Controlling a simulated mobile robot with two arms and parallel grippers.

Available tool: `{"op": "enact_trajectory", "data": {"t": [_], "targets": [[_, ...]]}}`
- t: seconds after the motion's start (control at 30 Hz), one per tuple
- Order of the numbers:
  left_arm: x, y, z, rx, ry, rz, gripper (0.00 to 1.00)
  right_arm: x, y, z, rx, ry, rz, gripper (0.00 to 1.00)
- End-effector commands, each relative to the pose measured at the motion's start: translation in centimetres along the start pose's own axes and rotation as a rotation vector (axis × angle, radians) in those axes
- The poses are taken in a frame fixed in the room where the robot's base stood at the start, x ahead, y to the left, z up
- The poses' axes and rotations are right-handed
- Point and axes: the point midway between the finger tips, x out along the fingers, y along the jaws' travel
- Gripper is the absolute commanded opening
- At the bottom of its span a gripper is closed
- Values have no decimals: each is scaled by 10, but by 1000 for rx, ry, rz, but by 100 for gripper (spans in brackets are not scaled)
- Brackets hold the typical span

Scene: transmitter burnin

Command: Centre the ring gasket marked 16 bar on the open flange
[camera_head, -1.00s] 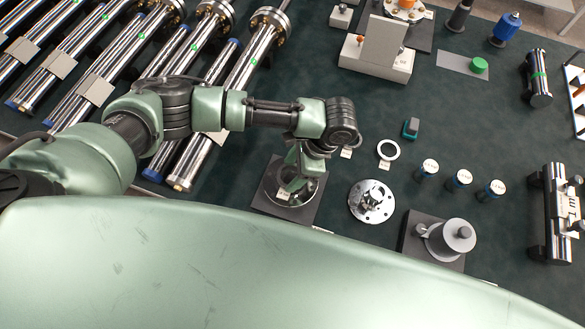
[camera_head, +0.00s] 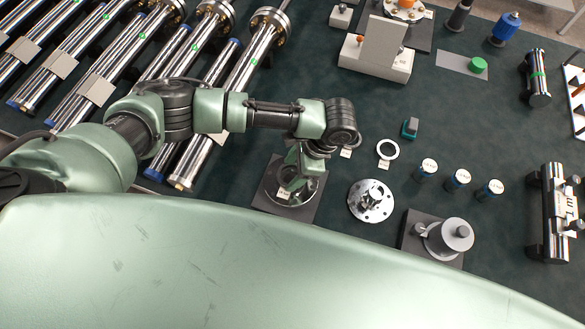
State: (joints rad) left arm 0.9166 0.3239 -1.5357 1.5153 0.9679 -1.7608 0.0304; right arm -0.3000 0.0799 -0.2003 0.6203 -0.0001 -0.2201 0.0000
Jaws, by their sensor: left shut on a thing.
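My left gripper (camera_head: 292,183) is shut on a ring gasket with a small pale tag (camera_head: 284,193), whose marking is too small to read. It is directly over or at the open flange (camera_head: 314,190), a round metal face on a dark square plate (camera_head: 262,201). The gripper and wrist hide much of the gasket and flange, so I cannot tell whether the gasket touches the face or is centred. Another ring gasket (camera_head: 379,148), white, lies on the mat to the right with its own tag. My right gripper is not in view.
A bolted metal disc (camera_head: 371,208) lies close right of the flange plate. A grey cylindrical part (camera_head: 453,236) on a dark base stands further right. Several blue-sided cylinders (camera_head: 459,179) stand beyond. Long metal tubes (camera_head: 207,150) fill the left.

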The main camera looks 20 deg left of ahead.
Motion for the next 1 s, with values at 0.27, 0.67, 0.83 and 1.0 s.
{"op": "enact_trajectory", "data": {"t": [0.27, 0.67, 0.83, 1.0], "targets": [[3, 0, -2, 0, 0, 0, 17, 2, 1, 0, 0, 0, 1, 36], [15, 0, -6, 0, 1, 0, 17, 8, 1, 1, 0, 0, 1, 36], [19, 0, -8, 0, 1, 0, 17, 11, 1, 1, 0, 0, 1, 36], [20, 0, -8, 0, 1, 0, 86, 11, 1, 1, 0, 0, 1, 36]]}}
